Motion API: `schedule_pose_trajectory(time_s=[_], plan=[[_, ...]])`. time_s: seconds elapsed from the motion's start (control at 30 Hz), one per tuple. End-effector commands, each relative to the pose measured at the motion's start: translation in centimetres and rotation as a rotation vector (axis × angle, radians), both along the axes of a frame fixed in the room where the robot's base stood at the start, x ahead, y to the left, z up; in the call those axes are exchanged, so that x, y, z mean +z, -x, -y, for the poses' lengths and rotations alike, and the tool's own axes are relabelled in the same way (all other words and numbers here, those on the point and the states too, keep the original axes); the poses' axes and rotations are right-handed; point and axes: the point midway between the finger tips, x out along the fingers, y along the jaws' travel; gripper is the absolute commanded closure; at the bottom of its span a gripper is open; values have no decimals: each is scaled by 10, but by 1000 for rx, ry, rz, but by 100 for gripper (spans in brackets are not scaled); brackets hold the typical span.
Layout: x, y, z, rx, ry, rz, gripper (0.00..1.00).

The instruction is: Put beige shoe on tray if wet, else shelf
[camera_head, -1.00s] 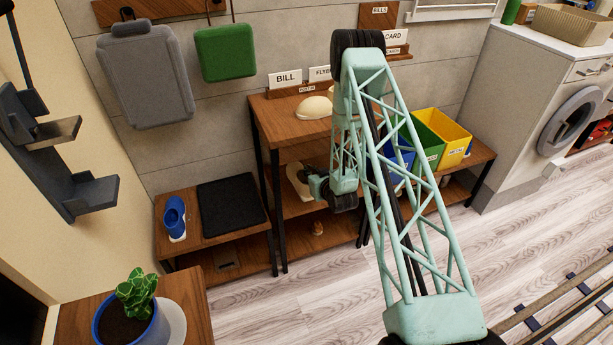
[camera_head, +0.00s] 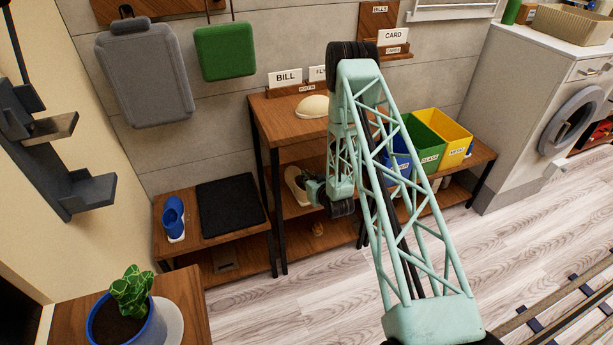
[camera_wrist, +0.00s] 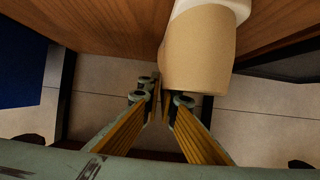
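The beige shoe (camera_head: 296,184) lies on the middle level of the wooden shelf unit (camera_head: 270,133). In the wrist view the rounded tan end of the shoe (camera_wrist: 196,62) hangs down from the top, pale at its upper part. My gripper (camera_head: 311,188) is right beside the shoe. No wetness can be made out. A black tray (camera_head: 230,206) lies on the low bench at left.
A blue shoe (camera_head: 174,218) stands left of the tray. A cream rounded object (camera_head: 312,106) sits on the unit's top. Green (camera_head: 425,140) and yellow (camera_head: 448,135) bins stand to the right, partly behind my arm. A potted plant (camera_head: 128,308) is at lower left.

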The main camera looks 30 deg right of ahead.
Motion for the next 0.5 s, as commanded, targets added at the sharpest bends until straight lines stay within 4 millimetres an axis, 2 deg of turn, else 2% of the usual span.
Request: schedule_pose_trajectory(time_s=[0.03, 0.2, 0.5], plan=[[-1, 0, 0, 0, 0, 0, 97], [-1, 0, 0, 0, 0, 0, 83], [-1, 0, 0, 0, 0, 0, 83]])
